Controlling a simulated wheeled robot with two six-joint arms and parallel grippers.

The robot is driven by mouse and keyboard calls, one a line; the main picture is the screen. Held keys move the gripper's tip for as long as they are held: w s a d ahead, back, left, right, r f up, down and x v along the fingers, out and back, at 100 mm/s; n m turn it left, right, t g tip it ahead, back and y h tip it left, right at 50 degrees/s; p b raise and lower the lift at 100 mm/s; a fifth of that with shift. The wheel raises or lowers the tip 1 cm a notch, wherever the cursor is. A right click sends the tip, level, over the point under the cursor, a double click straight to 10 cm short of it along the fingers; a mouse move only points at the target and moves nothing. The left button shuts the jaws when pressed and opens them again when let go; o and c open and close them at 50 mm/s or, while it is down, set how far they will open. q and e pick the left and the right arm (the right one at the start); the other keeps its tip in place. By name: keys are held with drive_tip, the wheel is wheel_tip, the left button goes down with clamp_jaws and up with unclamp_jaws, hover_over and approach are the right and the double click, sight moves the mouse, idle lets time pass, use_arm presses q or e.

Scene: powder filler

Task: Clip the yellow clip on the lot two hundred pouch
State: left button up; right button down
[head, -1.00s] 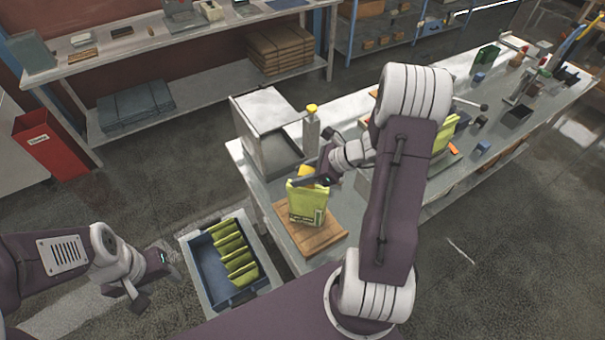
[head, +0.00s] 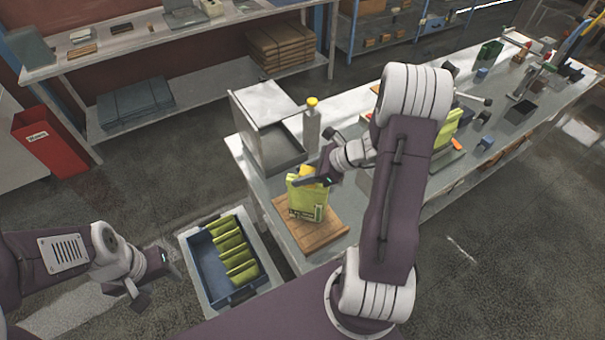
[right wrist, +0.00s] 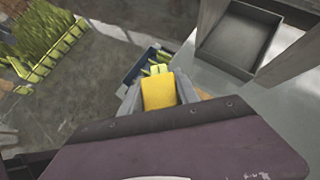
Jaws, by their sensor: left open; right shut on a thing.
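A yellow-green pouch (head: 306,205) stands upright on a wooden board, with a dark label at its lower front; I cannot read its lot number. My right gripper (head: 316,176) is at the pouch's top edge, shut on the yellow clip (head: 313,171). The clip shows between the jaws in the right wrist view (right wrist: 158,92). Whether the clip grips the pouch's top is hidden from me. My left gripper (head: 152,276) is open and empty, left of the blue tray. A similar pouch (head: 446,130) stands further right, partly behind my right arm.
The wooden board (head: 318,238) lies at the bench's near end. A blue tray (head: 205,262) with several green pouches stands left of the bench. A grey metal box (head: 262,115) and a yellow-capped bottle (head: 311,125) stand behind the pouch.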

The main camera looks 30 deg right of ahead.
drive_tip(key=shift+f+b, duration=0.6)
drive_tip(key=shift+f, duration=0.15)
drive_tip(key=c, duration=0.8)
unclamp_jaws()
drive_tip(key=b+v, duration=0.1)
drive_tip(key=v, duration=0.8)
drive_tip(key=shift+d, duration=0.1)
